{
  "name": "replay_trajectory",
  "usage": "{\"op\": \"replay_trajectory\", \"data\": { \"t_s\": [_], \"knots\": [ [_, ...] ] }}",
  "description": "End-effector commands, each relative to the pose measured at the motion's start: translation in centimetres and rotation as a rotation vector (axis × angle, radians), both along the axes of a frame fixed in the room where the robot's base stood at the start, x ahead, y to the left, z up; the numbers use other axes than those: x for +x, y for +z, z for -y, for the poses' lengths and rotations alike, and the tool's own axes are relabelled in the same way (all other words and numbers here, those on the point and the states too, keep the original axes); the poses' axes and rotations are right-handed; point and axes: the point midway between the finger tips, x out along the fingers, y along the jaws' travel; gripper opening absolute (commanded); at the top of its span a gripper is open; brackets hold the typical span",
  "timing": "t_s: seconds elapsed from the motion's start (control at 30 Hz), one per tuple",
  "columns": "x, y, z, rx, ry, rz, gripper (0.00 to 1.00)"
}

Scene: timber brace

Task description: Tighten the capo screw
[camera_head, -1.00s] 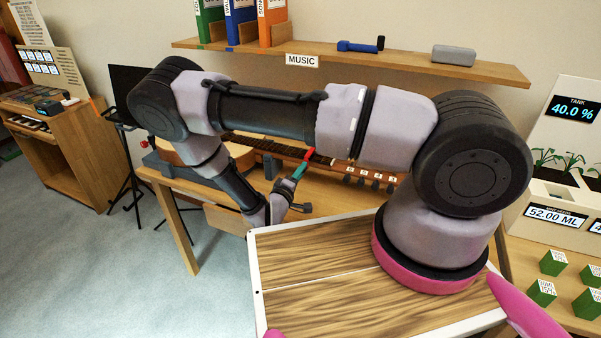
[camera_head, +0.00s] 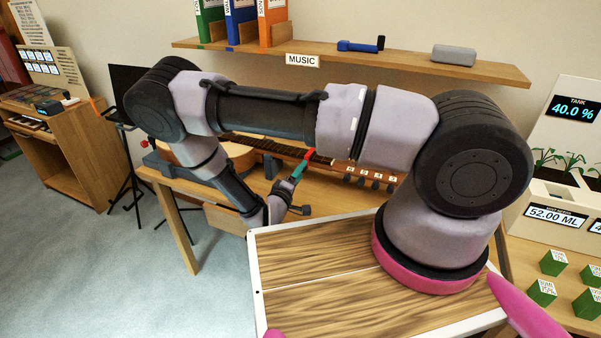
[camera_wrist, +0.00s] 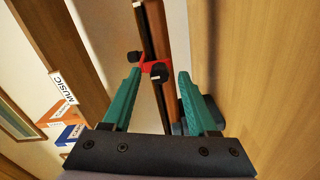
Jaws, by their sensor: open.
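The red capo (camera_wrist: 158,70) sits across the guitar neck (camera_wrist: 157,25) in the wrist view. A dark knob (camera_wrist: 134,57) shows at its left end and another dark round part lies near its top right. I cannot tell for sure which is the screw. In the head view the capo (camera_head: 308,155) is a small red piece on the neck of the guitar (camera_head: 290,150). My gripper (camera_wrist: 155,85) is open, its two green fingers on either side of the capo in the picture, with nothing between them held. In the head view my gripper (camera_head: 299,170) is just below the capo.
The guitar lies on a wooden table (camera_head: 340,195). A shelf (camera_head: 400,68) with binders and a MUSIC label (camera_head: 302,61) runs along the wall behind. A dark stand (camera_head: 130,100) is at the left. Green boxes (camera_head: 553,263) stand at the right.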

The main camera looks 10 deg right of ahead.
Motion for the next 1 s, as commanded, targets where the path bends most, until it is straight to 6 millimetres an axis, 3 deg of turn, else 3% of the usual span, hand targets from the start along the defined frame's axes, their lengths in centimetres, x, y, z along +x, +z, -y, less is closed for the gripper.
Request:
{"op": "replay_trajectory", "data": {
  "t_s": [0.3, 0.5, 1.0],
  "knots": [
    [-5.0, 0.0, -3.8, 0.002, 0.005, -0.002, 0.59],
    [-7.3, 0.0, -5.4, 0.001, 0.002, -0.001, 0.59],
    [-7.9, 0.0, -5.8, 0.0, 0.002, -0.002, 0.59]
  ]
}}
